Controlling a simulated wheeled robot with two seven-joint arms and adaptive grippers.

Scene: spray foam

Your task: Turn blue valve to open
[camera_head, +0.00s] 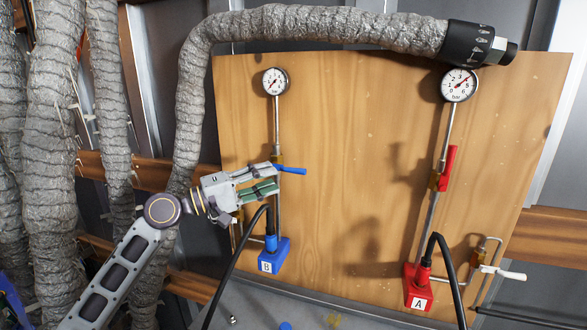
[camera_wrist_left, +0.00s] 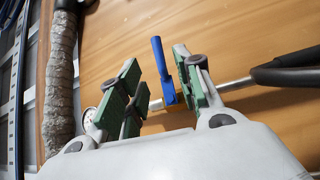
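The blue valve handle (camera_head: 291,170) sticks out to the right from the vertical pipe above the blue block marked B (camera_head: 268,262). My left gripper (camera_head: 277,180) is at this pipe, with its fingers pointing right, close to the handle. In the left wrist view its green-padded fingers (camera_wrist_left: 161,85) are apart. The blue handle (camera_wrist_left: 158,58) shows in the gap, nearer the right finger, and its tip extends past the fingers. I cannot tell whether the finger touches it. Part of the valve body is hidden by the gripper. My right gripper is not in view.
A gauge (camera_head: 275,81) tops the blue line. On the right are a red valve handle (camera_head: 448,168), a second gauge (camera_head: 459,85) and a red block marked A (camera_head: 418,287). Black hoses rise from both blocks. A thick grey hose (camera_head: 320,22) arches over the wooden board (camera_head: 350,130).

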